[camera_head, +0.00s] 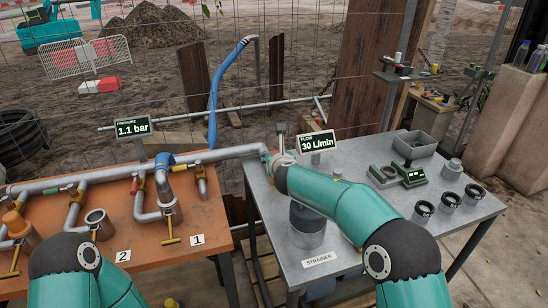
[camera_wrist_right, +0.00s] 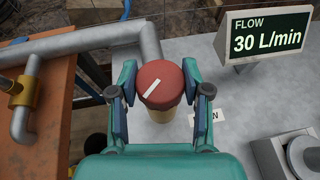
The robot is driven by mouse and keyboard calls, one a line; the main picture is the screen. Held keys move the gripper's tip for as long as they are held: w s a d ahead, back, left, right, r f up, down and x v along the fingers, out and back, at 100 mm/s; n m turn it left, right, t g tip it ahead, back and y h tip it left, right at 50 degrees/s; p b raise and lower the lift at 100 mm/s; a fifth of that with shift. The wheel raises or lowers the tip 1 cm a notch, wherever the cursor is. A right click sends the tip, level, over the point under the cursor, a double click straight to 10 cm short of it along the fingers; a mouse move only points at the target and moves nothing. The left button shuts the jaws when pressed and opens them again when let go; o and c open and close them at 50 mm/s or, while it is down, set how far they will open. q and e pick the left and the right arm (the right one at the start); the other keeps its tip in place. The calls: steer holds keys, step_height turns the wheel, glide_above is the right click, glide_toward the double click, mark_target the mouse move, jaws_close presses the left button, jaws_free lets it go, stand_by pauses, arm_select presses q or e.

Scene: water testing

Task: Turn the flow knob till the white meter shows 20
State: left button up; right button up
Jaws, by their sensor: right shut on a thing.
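The flow knob (camera_wrist_right: 162,84) is a round red cap with a white pointer line, on a tan stem beside the grey pipe. In the right wrist view the pointer slants from lower left to upper right. My right gripper (camera_wrist_right: 161,92) is shut on the knob, one finger on each side. In the head view my right arm hides most of the knob. The flow meter (camera_head: 317,141) is a dark panel with a pale edge reading 30 L/min; it also shows in the right wrist view (camera_wrist_right: 267,37). Of my left arm only links show.
A pressure meter (camera_head: 133,127) reads 1.1 bar above the orange table (camera_head: 150,246), which carries pipes and valves. The grey table (camera_head: 409,223) holds a strainer (camera_head: 307,225), a grey bin (camera_head: 415,145), several dark-rimmed cups and a small green device (camera_head: 413,177).

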steer(key=m+h+p, duration=0.2)
steer(key=m+h, duration=0.1)
steer(key=shift+a+h, duration=0.15)
steer(key=shift+h, duration=0.25)
steer(key=shift+f+m+p, duration=0.1)
steer(key=shift+m+p, duration=0.2)
steer(key=shift+p, duration=0.05)
steer(key=shift+f+h, duration=0.1)
steer(key=shift+h, duration=0.3)
steer(key=o, duration=1.2)
steer(key=shift+r, duration=0.2)
steer(key=shift+s+r, duration=0.1)
